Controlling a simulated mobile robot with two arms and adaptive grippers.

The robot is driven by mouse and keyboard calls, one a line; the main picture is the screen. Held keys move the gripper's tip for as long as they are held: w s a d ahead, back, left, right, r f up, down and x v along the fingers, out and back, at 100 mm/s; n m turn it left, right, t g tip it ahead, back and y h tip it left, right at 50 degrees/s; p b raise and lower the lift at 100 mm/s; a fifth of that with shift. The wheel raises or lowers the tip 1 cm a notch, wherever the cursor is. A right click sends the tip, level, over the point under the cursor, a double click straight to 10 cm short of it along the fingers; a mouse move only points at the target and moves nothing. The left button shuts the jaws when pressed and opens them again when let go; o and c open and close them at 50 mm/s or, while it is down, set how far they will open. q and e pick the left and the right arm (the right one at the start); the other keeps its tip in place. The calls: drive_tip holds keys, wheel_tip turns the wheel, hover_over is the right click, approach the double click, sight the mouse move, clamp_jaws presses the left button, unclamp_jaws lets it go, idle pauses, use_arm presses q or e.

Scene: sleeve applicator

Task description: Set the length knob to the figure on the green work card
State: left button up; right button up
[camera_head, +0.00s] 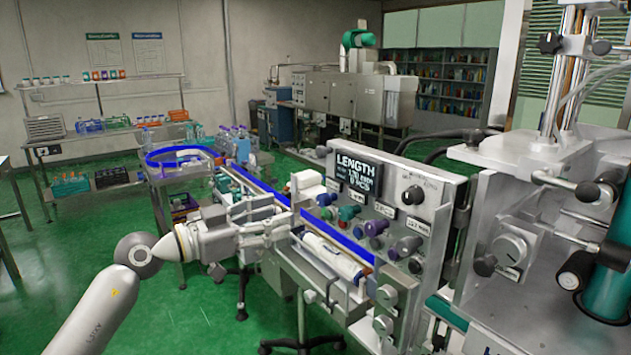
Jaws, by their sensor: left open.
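The control panel (385,160) stands right of centre. Its dark display (352,173) reads LENGTH with smaller figures, apparently 120 mm and 0 PCS. A black round knob (413,195) sits at the panel's upper right; its small label is too blurred to read. My left gripper (288,222) is open, left of the panel and in front of the conveyor, well apart from the black knob. I cannot make out a green work card. My right gripper is not in view.
Coloured knobs and buttons (376,228) fill the panel's lower part. A blue-edged conveyor (250,179) runs behind my left gripper. A large machine with a grey knob (509,249) stands at right. Shelves (105,86) line the back left. Green floor is clear at lower left.

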sight(319, 201)
use_arm(q)
drive_tip(key=p+x, duration=0.2)
drive_tip(key=x, duration=0.8)
drive_tip(key=shift+w+d, duration=0.2)
drive_tip(key=shift+w, duration=0.15)
drive_tip(key=c, duration=1)
drive_tip(key=shift+r, duration=0.1)
clamp_jaws()
